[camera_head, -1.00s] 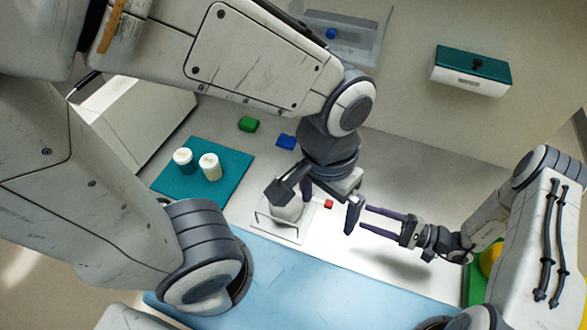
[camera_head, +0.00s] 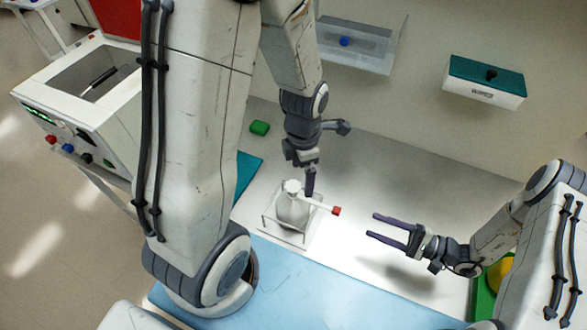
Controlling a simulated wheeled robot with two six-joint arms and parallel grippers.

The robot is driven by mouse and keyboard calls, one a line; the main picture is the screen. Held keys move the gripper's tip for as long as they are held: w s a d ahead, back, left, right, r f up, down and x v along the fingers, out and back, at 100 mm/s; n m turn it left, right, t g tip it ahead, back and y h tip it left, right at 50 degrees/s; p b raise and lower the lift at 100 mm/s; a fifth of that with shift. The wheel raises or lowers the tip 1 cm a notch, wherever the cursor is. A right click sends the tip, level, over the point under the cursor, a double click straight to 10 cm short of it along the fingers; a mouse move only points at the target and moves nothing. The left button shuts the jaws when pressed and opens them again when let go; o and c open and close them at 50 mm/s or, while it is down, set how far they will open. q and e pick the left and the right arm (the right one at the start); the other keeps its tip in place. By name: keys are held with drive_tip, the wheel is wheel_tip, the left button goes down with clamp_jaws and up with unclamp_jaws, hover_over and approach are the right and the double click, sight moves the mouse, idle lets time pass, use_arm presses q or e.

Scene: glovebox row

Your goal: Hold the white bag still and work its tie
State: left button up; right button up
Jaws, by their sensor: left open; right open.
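The white bag (camera_head: 291,211) stands upright in a clear low holder (camera_head: 284,234) on the worktop. Its neck is gathered, and a white tie with a red end (camera_head: 336,210) sticks out from it to the right. My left gripper (camera_head: 310,182) is just behind and above the neck of the bag, jaws open; one dark finger points down beside the neck. I cannot tell whether that finger touches the bag. My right gripper (camera_head: 374,227) is open and empty, to the right of the red end, with its fingers pointing left and a clear gap between.
A blue mat (camera_head: 320,285) lies along the front edge. A teal mat (camera_head: 247,173) is mostly hidden behind my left arm, with a green block (camera_head: 260,128) behind it. A yellow object (camera_head: 499,273) on green sits at right. Wall boxes (camera_head: 484,82) hang behind.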

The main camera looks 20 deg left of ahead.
sight(293, 196)
use_arm(q)
drive_tip(key=a+n, duration=0.1)
drive_tip(key=f+n, duration=0.1)
drive_tip(key=n, duration=0.1)
drive_tip(key=a+f+n, duration=0.1)
drive_tip(key=n, duration=0.1)
drive_tip(key=shift+w+a+f, duration=0.25)
drive_tip(key=shift+w+a, duration=0.1)
drive_tip(key=shift+w, duration=0.05)
wheel_tip(293, 196, down, 8)
drive_tip(key=shift+s+r, duration=0.1)
drive_tip(key=shift+f, duration=1.3)
drive_tip(key=c, duration=1.5)
